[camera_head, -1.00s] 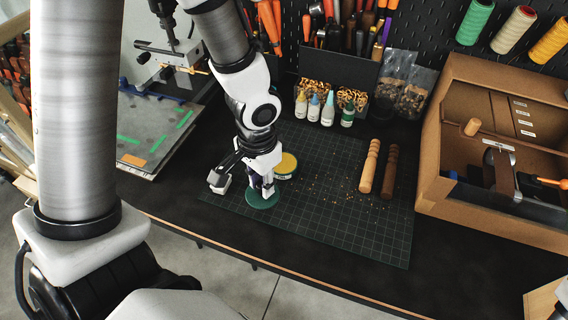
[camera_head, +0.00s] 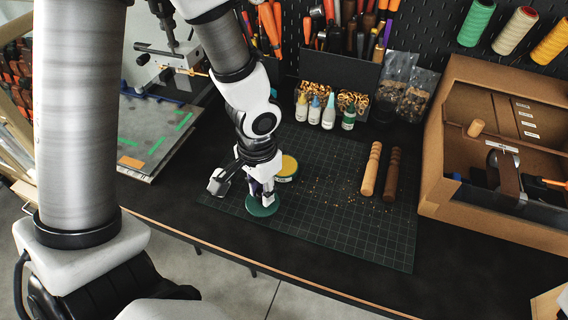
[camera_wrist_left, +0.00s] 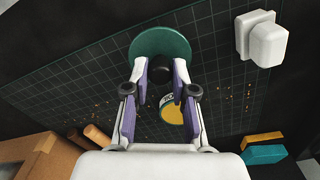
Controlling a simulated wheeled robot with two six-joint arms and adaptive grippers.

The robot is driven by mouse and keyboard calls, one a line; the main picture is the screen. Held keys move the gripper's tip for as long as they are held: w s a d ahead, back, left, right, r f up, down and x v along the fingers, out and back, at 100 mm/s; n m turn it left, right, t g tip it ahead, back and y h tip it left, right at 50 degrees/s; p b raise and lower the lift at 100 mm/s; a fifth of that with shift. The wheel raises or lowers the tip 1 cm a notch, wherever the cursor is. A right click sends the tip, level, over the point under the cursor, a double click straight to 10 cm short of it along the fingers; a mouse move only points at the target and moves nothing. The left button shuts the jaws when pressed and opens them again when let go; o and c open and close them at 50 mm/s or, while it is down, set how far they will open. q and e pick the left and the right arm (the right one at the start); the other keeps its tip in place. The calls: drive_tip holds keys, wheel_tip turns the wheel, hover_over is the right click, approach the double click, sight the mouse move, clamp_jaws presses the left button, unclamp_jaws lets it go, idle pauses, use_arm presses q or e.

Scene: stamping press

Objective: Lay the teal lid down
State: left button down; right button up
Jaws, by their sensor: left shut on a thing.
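The teal lid (camera_head: 262,206) is a round green disc at the front left of the cutting mat; it also shows in the left wrist view (camera_wrist_left: 160,38). My left gripper (camera_head: 262,194) is above it, with its fingers shut on the lid's dark knob (camera_wrist_left: 162,72). The lid looks level and at or very near the mat; I cannot tell whether it touches. A round tin with a yellow top (camera_head: 288,166) stands just behind the lid, beside the gripper, and shows between the fingers in the wrist view (camera_wrist_left: 172,110). My right gripper is not seen.
The dark gridded cutting mat (camera_head: 330,225) has crumbs and two wooden handles (camera_head: 371,168) on it. Small bottles (camera_head: 328,112) stand at the back. A cardboard organizer (camera_head: 435,190) is at the right. A white block (camera_wrist_left: 264,40) shows in the wrist view. The mat's front is clear.

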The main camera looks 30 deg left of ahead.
use_arm(q)
drive_tip(key=shift+f+b, duration=1)
drive_tip(key=shift+f, duration=0.1)
drive_tip(key=c, duration=0.9)
unclamp_jaws()
drive_tip(key=shift+o, duration=0.2)
drive_tip(key=shift+r, duration=0.1)
wheel_tip(320, 180, up, 7)
drive_tip(key=shift+s+r, duration=0.1)
drive_tip(key=shift+r, duration=0.1)
